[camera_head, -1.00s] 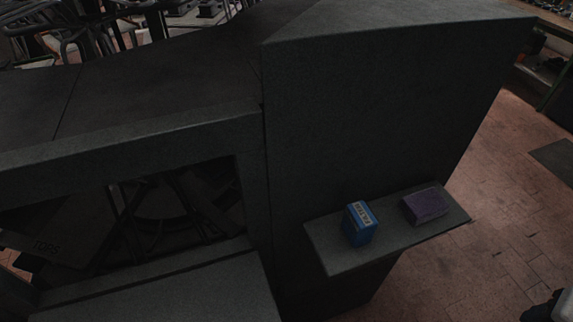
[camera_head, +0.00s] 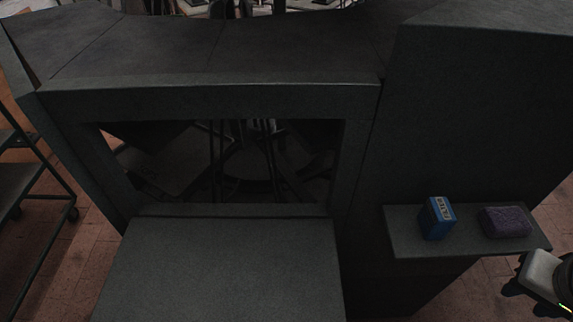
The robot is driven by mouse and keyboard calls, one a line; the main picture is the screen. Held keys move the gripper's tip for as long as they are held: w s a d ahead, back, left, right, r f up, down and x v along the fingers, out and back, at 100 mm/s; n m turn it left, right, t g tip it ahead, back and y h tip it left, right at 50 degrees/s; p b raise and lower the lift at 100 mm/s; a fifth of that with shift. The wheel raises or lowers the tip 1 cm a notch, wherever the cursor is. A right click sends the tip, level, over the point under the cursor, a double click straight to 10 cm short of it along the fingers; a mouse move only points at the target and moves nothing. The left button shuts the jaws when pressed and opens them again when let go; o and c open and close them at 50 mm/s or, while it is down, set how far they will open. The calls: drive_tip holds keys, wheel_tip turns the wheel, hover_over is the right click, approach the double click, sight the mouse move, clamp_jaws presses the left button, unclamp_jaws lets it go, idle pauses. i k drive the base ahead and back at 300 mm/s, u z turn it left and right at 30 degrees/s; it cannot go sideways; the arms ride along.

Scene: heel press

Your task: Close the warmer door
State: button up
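The warmer is a dark grey cabinet with a wide rectangular opening (camera_head: 235,97) at centre-left. Its door (camera_head: 220,265) is a flat grey panel that hangs open, folded down and out from the opening's lower edge towards me. The door's near edge is cut off by the bottom of the picture. My gripper (camera_head: 514,279) shows at the lower right edge, dark fingers on a pale body, partly cut off. It is well to the right of the door and apart from it, below the side shelf. Whether its fingers are apart is too dark to tell.
A side shelf (camera_head: 408,243) on the cabinet's right carries a blue box (camera_head: 437,219) and a purple sponge-like block (camera_head: 506,222). A tall cabinet section (camera_head: 480,120) rises behind it. A wheeled rack (camera_head: 30,180) stands at the left. Brick floor shows on both sides.

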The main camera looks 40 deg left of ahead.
sight(162, 270)
drive_tip(key=u, duration=2.05)
drive_tip(key=k, duration=0.75)
drive_tip(key=u, duration=0.05)
drive_tip(key=i, duration=0.7)
drive_tip(key=u, duration=1.2)
